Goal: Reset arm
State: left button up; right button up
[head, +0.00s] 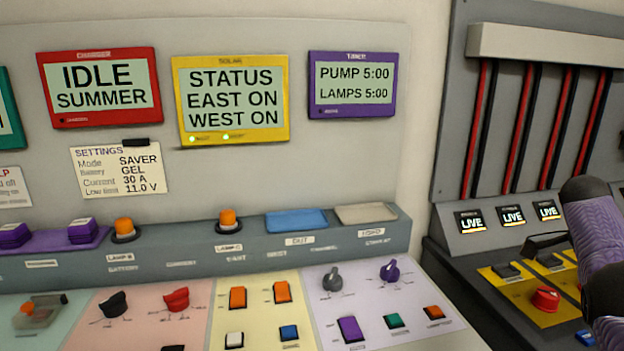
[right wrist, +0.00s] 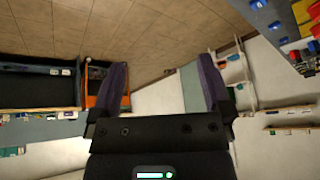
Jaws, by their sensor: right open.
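My right gripper (right wrist: 164,64) is open in the right wrist view. Its two purple fingers stand wide apart with nothing between them. Behind them are brown floor tiles and a pale wall, well away from the fingers. In the head view a purple and black part of my right arm (head: 597,235) rises at the right edge, in front of the grey panel with red cables. Its fingertips cannot be made out there. My left gripper is in neither view.
A sloped console (head: 255,250) with knobs, switches and buttons fills the lower head view. Above it are a red charger screen (head: 100,118), a yellow solar screen (head: 232,135) and a purple timer screen (head: 352,110). A red knob (head: 545,299) sits on a yellow plate near my right arm.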

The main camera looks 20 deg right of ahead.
jog(key=s+d+f+n+t+h, duration=0.1)
jog(key=s+d+f+n+h, duration=0.3)
jog(key=f+n, duration=0.55)
jog(key=s+d+f+n+t+h, duration=0.1)
jog(key=s+d+f+n+h, duration=0.35)
jog(key=f+n, duration=0.55)
jog(key=s+a+f+n+t+y, duration=0.45)
jog(key=s+f+n, duration=0.75)
jog(key=n, duration=0.4)
jog(key=s+a+f+m+g+y, duration=0.1)
jog(key=s+a+f+y, duration=0.15)
jog(key=a+f, duration=0.65)
jog(key=s+a+f+m+g+y, duration=0.15)
jog(key=s+a+f, duration=0.3)
jog(key=a, duration=0.85)
jog(key=a+f+m+y, duration=0.1)
jog(key=a+f+y, duration=0.2)
jog(key=a, duration=1.6)
jog(key=shift+s+a+f+m, duration=0.3)
jog(key=shift+s+a+f, duration=0.1)
jog(key=shift+f, duration=0.2)
jog(key=shift+d, duration=0.1)
